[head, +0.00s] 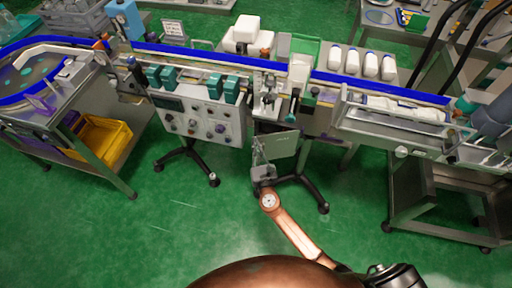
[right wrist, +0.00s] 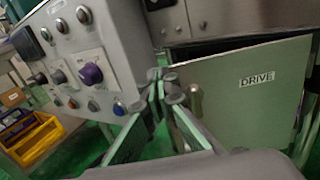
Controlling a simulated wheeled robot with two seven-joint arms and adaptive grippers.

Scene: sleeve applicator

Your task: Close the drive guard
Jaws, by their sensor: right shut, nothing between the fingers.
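The drive guard (right wrist: 245,95) is a pale grey-green metal panel labelled "DRIVE" in the right wrist view. It stands ajar, with a dark gap between its top edge and the machine housing. A small upright handle (right wrist: 195,102) sits near its left edge. In the head view the guard (head: 283,146) hangs below the middle of the conveyor. My right gripper (right wrist: 161,88) is shut and empty, its fingertips just left of the handle; contact cannot be told. In the head view my right gripper (head: 262,168) is at the guard's left side. My left gripper is not in view.
A control panel (head: 197,122) with knobs and buttons stands left of the guard, close to my right gripper in the wrist view (right wrist: 85,60). Black stand legs (head: 312,192) are below. A yellow crate (head: 105,140) is at left. Green floor in front is clear.

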